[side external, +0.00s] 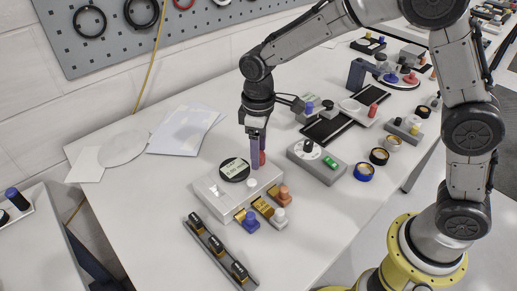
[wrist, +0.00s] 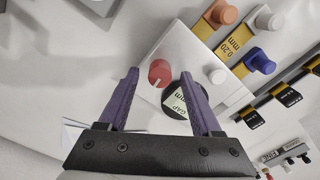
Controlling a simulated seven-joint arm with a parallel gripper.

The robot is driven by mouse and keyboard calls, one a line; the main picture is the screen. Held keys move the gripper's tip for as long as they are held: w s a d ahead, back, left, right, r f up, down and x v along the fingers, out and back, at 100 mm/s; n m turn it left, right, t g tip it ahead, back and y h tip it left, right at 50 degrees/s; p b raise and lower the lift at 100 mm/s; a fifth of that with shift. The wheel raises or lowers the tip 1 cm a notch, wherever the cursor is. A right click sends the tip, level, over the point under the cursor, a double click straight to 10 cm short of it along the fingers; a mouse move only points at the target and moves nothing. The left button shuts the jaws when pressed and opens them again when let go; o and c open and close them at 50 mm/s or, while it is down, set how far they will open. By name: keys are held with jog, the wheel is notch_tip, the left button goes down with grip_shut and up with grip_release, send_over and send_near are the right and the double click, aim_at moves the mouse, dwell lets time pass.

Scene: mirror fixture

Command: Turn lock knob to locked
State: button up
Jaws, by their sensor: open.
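The white fixture box (side external: 212,202) stands on the table with a round gap display (side external: 235,169) on top. A red knob (wrist: 160,73) with a pale pointer line is on the box, beside the display. In the side view the red knob (side external: 262,158) is partly hidden by my gripper (side external: 255,167). In the wrist view my gripper (wrist: 160,73) is open, and the red knob appears between its two purple fingers with space on both sides. Whether the fingertips are down at knob height is unclear. I cannot read any lock marking.
A white knob (wrist: 217,76) is also on the box. Tabs with orange (side external: 284,192), white (side external: 279,216) and blue (side external: 250,223) knobs stick out of its side. A dark rack (side external: 222,252) lies in front, and a grey box (side external: 316,162) stands to the right.

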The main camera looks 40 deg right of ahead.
grip_shut()
jog(key=shift+m, duration=0.8)
grip_release()
dwell(0.3)
